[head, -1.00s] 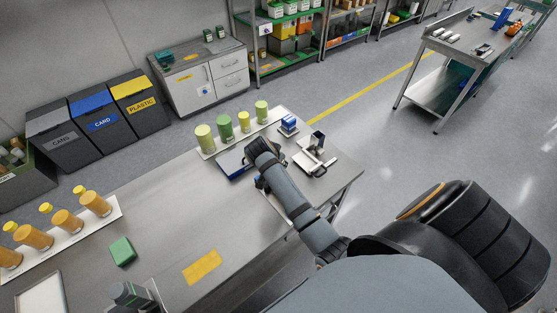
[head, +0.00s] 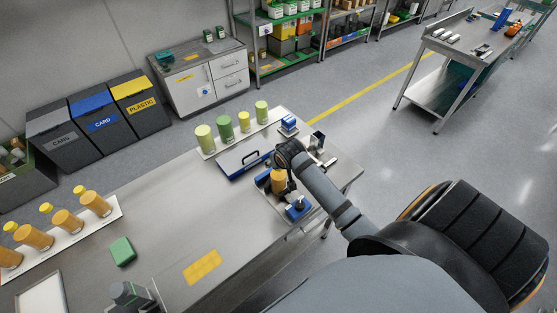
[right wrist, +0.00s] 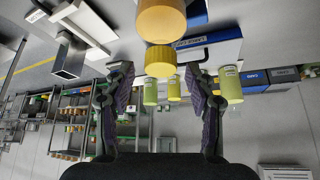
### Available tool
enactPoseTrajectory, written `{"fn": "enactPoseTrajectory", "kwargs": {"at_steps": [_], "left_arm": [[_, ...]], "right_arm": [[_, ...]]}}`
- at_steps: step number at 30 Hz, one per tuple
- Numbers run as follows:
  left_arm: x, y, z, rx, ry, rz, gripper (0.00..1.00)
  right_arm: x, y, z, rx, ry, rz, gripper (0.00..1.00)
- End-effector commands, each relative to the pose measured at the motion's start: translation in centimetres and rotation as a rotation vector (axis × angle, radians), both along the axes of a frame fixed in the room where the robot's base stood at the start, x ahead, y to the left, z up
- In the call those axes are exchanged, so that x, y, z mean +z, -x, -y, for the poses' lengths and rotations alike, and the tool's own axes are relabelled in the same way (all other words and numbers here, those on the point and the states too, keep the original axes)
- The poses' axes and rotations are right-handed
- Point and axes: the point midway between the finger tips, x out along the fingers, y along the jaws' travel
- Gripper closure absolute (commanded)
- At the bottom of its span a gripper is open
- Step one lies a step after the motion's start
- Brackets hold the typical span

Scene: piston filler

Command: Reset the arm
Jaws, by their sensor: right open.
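My right arm reaches in from the right in the head view. Its gripper (head: 287,170) is above the table, close to an orange jar (head: 278,182) that stands in the filling station (head: 264,194). In the right wrist view the gripper (right wrist: 159,72) has its two fingers spread wide with nothing between them. The orange jar (right wrist: 161,20) with its yellow lid (right wrist: 160,61) shows just beyond the fingertips in that upside-down view. Whether a finger touches it I cannot tell.
A blue-edged tray with a handle (head: 243,158) and a row of green and yellow jars (head: 225,126) stand behind the station. Several orange jars (head: 67,221) stand on a white board at left. A green block (head: 122,251) lies on the table. The table's middle is clear.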

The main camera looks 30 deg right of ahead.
Motion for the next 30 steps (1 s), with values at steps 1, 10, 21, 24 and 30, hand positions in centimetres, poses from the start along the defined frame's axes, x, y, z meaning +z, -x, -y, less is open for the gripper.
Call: {"fn": "enactPoseTrajectory", "kwargs": {"at_steps": [1,10,21,24,30], "left_arm": [[0.00,0.01,0.00,0.000,0.000,0.000,0.60],[-0.16,0.04,0.08,0.000,0.001,0.000,0.60],[0.00,0.04,0.09,0.000,0.001,-0.001,0.60],[0.02,0.05,0.09,0.000,0.001,-0.001,0.60],[0.00,0.05,0.11,0.001,0.001,-0.001,0.60]], "right_arm": [[0.02,0.06,0.39,0.086,0.009,-0.002,0.45],[-0.07,-0.04,0.17,0.559,0.003,-0.003,0.45],[0.06,-0.03,-0.04,0.599,0.000,-0.001,0.45],[0.00,-0.02,-0.02,0.598,-0.001,-0.001,0.45],[-0.02,-0.01,-0.04,0.598,-0.001,-0.002,0.60]]}}
